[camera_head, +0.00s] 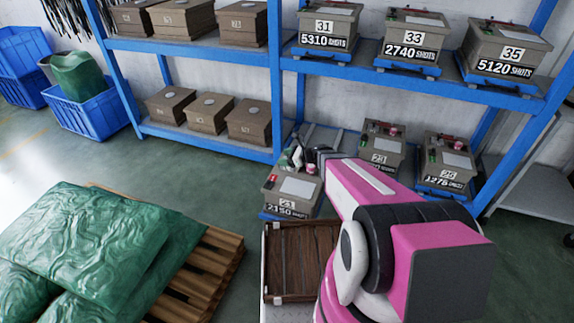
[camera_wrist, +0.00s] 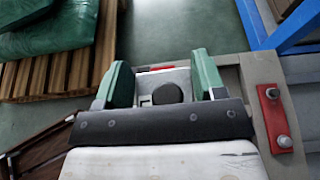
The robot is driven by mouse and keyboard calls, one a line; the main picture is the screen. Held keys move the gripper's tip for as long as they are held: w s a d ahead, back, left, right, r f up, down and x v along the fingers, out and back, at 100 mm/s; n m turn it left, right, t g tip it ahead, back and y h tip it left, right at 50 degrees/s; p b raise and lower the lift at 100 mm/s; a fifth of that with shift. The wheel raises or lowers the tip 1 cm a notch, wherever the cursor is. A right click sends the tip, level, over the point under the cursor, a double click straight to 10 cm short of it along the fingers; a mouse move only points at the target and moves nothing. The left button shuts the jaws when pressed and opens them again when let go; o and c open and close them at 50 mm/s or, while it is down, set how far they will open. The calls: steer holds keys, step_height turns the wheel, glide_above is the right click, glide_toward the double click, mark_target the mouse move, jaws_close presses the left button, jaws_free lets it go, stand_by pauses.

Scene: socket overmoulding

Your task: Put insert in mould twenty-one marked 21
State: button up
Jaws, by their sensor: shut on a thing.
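Mould twenty-one (camera_head: 290,191), a grey-brown box marked 21 and "2150 SHOTS", stands on a blue base at the front of the lower shelf. My gripper (camera_head: 293,157) is over its top, at the back left in the head view. In the wrist view, the green fingers of my gripper (camera_wrist: 162,78) are shut on the insert (camera_wrist: 167,93), a dark rounded piece with grey metal around it. The mould's grey edge and red clamp (camera_wrist: 271,112) show right of the fingers. The fingers hide the insert's underside, so I cannot tell whether it touches the mould.
Two other moulds (camera_head: 381,150) (camera_head: 447,166) stand right of mould twenty-one. Moulds 31, 33 and 35 (camera_head: 412,42) sit on the shelf above. A brown wooden tray (camera_head: 301,297) lies in front. Green sacks (camera_head: 85,240) on a pallet (camera_head: 212,265) fill the lower left.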

steer(key=w+f, duration=0.2)
steer(key=w, duration=0.1)
steer(key=w+f, duration=0.2)
steer(key=w, duration=0.2)
steer(key=w+f, duration=0.2)
steer(key=w, duration=0.2)
steer(key=shift+w+d+f, duration=0.15)
steer(key=shift+f, duration=2.15)
steer(key=shift+f, duration=0.1)
steer(key=o, duration=1.3)
